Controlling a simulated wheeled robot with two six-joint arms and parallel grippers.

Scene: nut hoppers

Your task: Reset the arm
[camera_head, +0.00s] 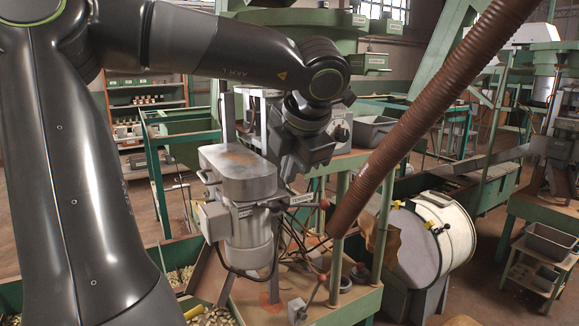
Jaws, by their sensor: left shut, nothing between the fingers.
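My left arm (230,45) comes in from the left and bends down at its end. My left gripper (292,172) hangs at the end of this arm, pointing down, just right of a grey metal machine housing (240,180). The gripper is shut and empty. Its fingertips are small and partly lost against the machinery behind. I cannot tell whether it touches the housing. My right gripper is not in view.
A brown ribbed hose (425,115) slants down to the right of the gripper. Hoppers with nuts (212,318) lie below. Grey bins (551,241) sit on a stand at far right. Shelves (147,102) stand behind.

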